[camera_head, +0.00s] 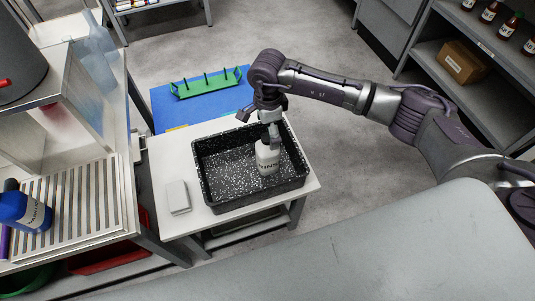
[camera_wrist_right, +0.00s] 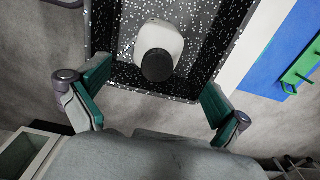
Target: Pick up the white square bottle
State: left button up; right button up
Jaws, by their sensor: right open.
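The white bottle (camera_head: 267,162) stands in the black speckled tray (camera_head: 225,201), near its right side, with dark lettering on its front. In the right wrist view the white bottle (camera_wrist_right: 163,27) is seen from above, with its round black cap (camera_wrist_right: 156,65). My right gripper (camera_head: 271,125) is above the bottle and hides its top in the head view. In the wrist view my right gripper (camera_wrist_right: 156,84) is open, its green pads spread left and right, with the cap just beyond and between their tips. I cannot tell whether anything touches. My left gripper is not in view.
The tray sits on a small white table (camera_head: 150,165) with a white flat box (camera_head: 178,197) at left. Behind is a blue surface (camera_head: 215,100) with a green pegged rack (camera_head: 205,84). A bench with a blue bottle (camera_head: 25,210) stands left; shelves (camera_head: 475,75) stand right.

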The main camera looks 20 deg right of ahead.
aim_at(268, 147)
jog(key=f+p, duration=0.1)
jog(key=f, duration=0.7)
jog(key=shift+s, duration=0.2)
jog(key=shift+w, duration=0.1)
jog(key=c, duration=1.7)
